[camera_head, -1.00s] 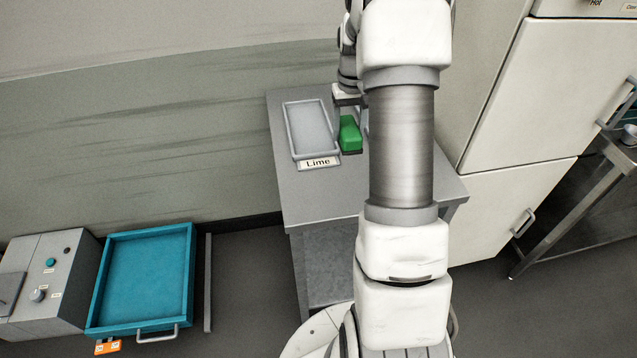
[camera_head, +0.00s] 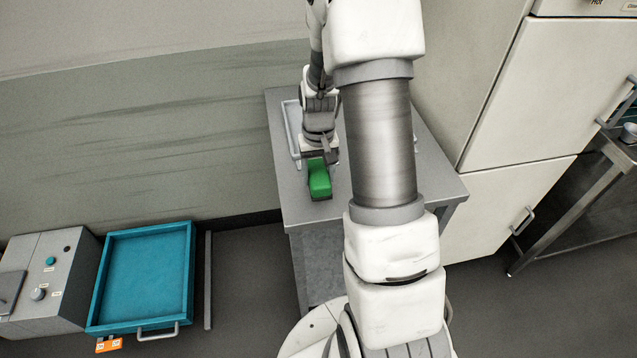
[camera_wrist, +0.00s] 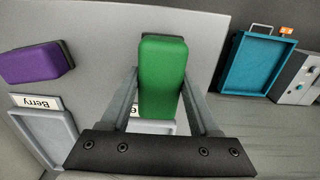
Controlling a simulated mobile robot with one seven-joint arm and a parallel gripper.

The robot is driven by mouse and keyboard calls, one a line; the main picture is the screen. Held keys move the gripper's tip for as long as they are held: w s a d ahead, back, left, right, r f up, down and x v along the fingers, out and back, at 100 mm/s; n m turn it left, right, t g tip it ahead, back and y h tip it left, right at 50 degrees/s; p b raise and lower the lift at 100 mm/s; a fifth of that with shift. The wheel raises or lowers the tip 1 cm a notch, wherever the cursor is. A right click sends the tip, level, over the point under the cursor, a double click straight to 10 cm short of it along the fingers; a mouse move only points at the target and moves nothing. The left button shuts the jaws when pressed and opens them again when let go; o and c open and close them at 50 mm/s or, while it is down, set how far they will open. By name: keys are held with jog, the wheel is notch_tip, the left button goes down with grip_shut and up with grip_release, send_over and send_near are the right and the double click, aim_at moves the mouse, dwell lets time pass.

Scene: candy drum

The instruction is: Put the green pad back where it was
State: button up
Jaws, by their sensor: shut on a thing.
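The green pad (camera_head: 319,180) is a small block with a dark underside. My gripper (camera_head: 318,158) is shut on it and holds it over the grey table, in front of a pale tray (camera_head: 291,122) that my wrist mostly covers. In the wrist view the green pad (camera_wrist: 162,75) stands between the two fingers. A white label (camera_wrist: 152,127) shows behind the pad, mostly hidden. I cannot tell exactly how high the pad is above the table.
A purple pad (camera_wrist: 36,62) lies on the table in the wrist view, near a second tray (camera_wrist: 45,135) labelled "Berry". A teal tray (camera_head: 145,278) stands at the lower left, beside a grey control box (camera_head: 45,280). Table front edges (camera_head: 300,228) are clear.

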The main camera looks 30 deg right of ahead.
jog(key=shift+f, duration=1.85)
jog(key=shift+f, duration=0.1)
jog(key=shift+f, duration=0.15)
jog(key=o, duration=1.3)
